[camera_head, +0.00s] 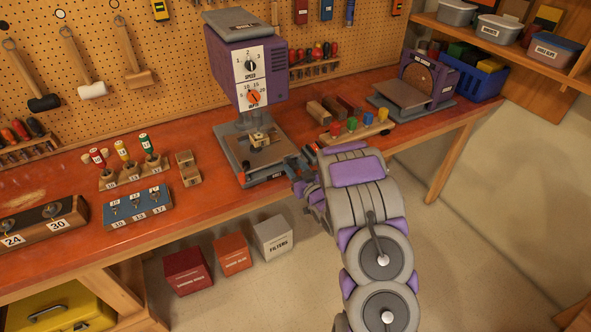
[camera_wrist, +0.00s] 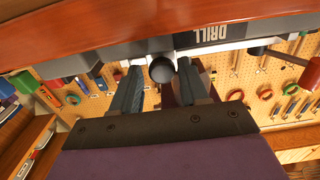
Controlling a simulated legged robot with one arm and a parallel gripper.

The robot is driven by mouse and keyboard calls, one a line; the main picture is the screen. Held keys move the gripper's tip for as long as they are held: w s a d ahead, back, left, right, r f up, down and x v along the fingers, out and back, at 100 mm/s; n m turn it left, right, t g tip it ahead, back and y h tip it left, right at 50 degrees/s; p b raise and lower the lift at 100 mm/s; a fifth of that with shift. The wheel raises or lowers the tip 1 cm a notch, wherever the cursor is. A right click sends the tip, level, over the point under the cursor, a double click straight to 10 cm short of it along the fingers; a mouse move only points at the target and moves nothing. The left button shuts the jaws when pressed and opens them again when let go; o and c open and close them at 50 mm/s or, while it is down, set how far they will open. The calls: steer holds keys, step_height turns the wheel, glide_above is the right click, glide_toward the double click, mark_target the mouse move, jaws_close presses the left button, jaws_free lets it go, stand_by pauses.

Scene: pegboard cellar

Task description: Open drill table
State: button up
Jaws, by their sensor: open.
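The purple and grey drill press (camera_head: 240,75) stands on the red workbench, with dials on its front. Its table (camera_head: 262,158), with a small wooden workpiece on it, sits low under the drill head. My gripper (camera_head: 302,165) is at the right front corner of the drill's base, near the bench edge. In the wrist view my gripper (camera_wrist: 160,72) is open, and a dark round knob (camera_wrist: 162,69) shows between its fingers. I cannot tell whether the fingers touch it. In the head view the knob is hidden.
A peg rack (camera_head: 357,126) with coloured pegs lies right of the drill, and a purple sander (camera_head: 428,80) stands further right. Bit holders (camera_head: 137,206) are to the left. Several boxes (camera_head: 231,254) sit on the floor below. The floor right of my arm is clear.

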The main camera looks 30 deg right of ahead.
steer(key=shift+w+a, duration=0.2)
steer(key=shift+w, duration=0.15)
steer(key=shift+c, duration=0.3)
steer(key=shift+d, duration=0.1)
jaws_close()
